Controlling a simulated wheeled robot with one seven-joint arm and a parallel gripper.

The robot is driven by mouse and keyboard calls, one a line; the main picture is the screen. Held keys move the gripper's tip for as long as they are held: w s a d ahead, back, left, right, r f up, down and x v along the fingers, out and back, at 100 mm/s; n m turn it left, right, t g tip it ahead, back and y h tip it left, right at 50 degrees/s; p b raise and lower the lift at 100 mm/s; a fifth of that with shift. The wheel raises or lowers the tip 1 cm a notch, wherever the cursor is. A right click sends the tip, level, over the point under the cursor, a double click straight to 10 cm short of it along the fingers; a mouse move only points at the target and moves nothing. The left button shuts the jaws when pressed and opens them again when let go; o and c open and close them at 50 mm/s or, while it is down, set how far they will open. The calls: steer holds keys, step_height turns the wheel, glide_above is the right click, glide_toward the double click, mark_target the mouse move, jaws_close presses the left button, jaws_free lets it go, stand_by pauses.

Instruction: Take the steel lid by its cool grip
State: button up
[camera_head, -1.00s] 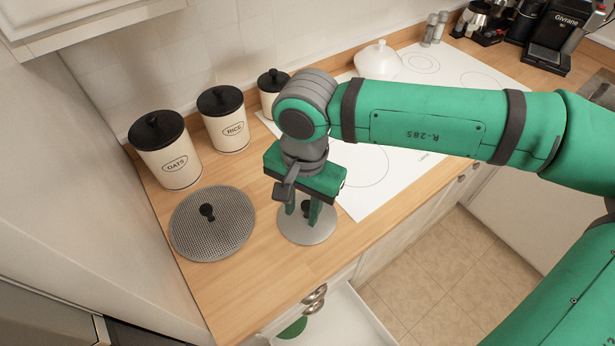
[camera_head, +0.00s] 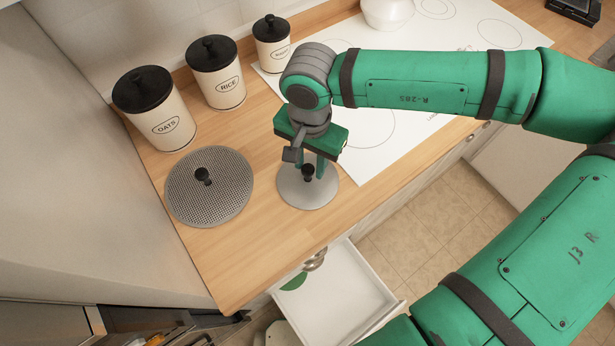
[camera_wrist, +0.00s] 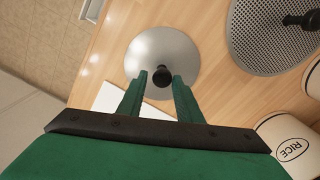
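The steel lid (camera_head: 300,195) is a smooth grey disc with a black knob (camera_head: 308,172), lying flat on the wooden counter. It also shows in the wrist view (camera_wrist: 178,48), with its knob (camera_wrist: 162,76) just at my fingertips. My gripper (camera_head: 314,172) points down over the lid. In the wrist view my gripper (camera_wrist: 159,76) is open, one green finger on each side of the knob, with a gap visible at least on the left. I cannot tell whether the right finger touches the knob.
A perforated mesh lid (camera_head: 225,190) with a black knob lies left of the steel lid. Oats (camera_head: 170,125) and rice (camera_head: 225,88) canisters and a smaller one (camera_head: 272,50) stand behind. A white hob (camera_head: 385,130) is at right. An open drawer (camera_head: 345,290) juts out below.

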mark_target(308, 167)
steer(key=shift+a+f, duration=0.2)
steer(key=shift+f, duration=1.6)
jaws_close()
steer(key=shift+w+r, duration=0.1)
